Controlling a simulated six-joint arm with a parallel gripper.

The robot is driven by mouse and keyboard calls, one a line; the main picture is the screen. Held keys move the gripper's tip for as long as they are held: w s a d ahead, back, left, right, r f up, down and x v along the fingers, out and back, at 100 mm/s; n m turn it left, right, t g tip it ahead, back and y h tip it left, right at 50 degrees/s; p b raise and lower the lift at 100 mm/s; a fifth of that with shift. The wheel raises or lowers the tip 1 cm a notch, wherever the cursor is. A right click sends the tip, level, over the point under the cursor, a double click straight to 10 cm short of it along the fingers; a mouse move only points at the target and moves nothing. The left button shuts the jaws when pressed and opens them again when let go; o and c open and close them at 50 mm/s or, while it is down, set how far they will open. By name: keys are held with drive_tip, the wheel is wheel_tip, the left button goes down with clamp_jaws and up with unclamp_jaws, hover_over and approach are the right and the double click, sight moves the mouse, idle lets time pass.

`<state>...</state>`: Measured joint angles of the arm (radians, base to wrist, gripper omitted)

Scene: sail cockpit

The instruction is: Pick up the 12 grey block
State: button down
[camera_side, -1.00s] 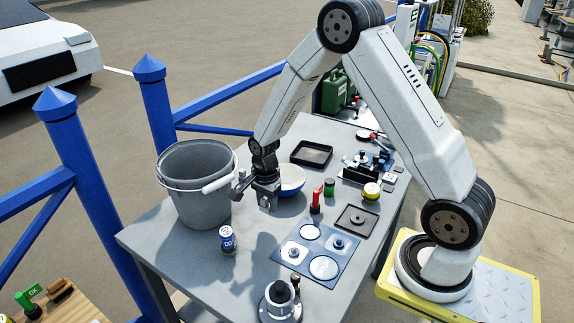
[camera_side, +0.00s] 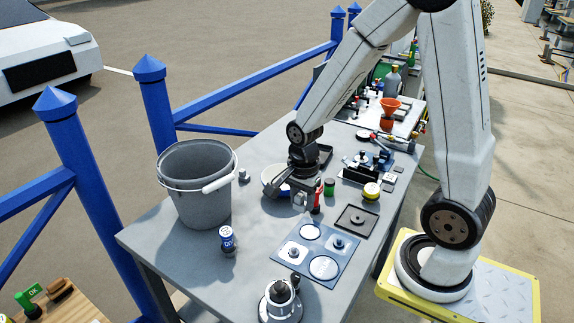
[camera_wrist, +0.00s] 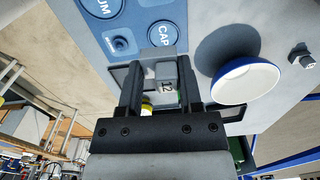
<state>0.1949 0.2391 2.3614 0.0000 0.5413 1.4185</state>
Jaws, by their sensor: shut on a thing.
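A grey block marked 12 (camera_wrist: 166,78) sits between the fingers of my gripper (camera_wrist: 155,85) in the wrist view. My gripper is shut on it. In the side view my gripper (camera_side: 307,200) points down over the table, in front of the white and blue bowl (camera_side: 270,181) and partly hiding it. The held block cannot be made out clearly in the side view. In the wrist view the bowl (camera_wrist: 246,80) lies right of the gripper.
A grey bucket (camera_side: 195,205) stands left, with a small grey block (camera_side: 243,176) beside it. A blue-labelled can (camera_side: 227,238), a blue mat with circles (camera_side: 300,250), a black tray (camera_side: 356,221), a green can (camera_side: 330,187) and a yellow-topped tin (camera_side: 371,191) are nearby.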

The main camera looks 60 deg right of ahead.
drive_tip(key=shift+s+r, duration=0.15)
drive_tip(key=shift+s, duration=0.2)
idle(0.5)
